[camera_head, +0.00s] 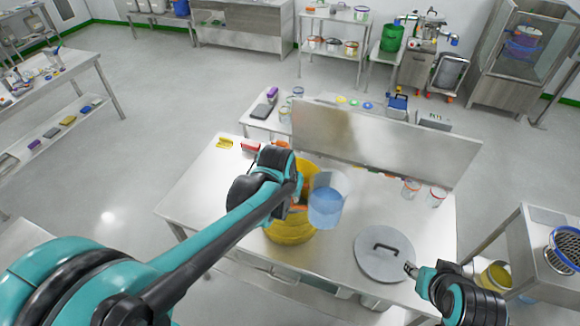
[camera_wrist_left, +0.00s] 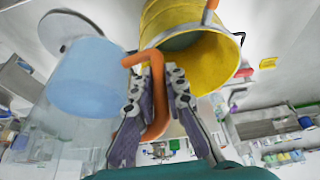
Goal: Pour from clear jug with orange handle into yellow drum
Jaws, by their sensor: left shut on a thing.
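The clear jug (camera_head: 328,203) holds blue contents and appears close to upright beside the right rim of the yellow drum (camera_head: 290,232). My left gripper (camera_head: 297,203) is shut on the jug's orange handle, which shows between the fingers in the left wrist view (camera_wrist_left: 157,105). The jug's blue contents (camera_wrist_left: 88,78) fill the left of that view, and the drum (camera_wrist_left: 190,25) with its open mouth is to the right. No stream is visible. My arm hides part of the drum. My right gripper (camera_head: 409,269) is by the grey lid; its finger opening is unclear.
The grey round lid (camera_head: 372,268) with a black handle lies on the steel table (camera_head: 200,190), right of the drum. A steel panel (camera_head: 380,140) stands along the back edge. Small jars (camera_head: 436,197) stand at the right. A cart (camera_head: 535,230) is farther right.

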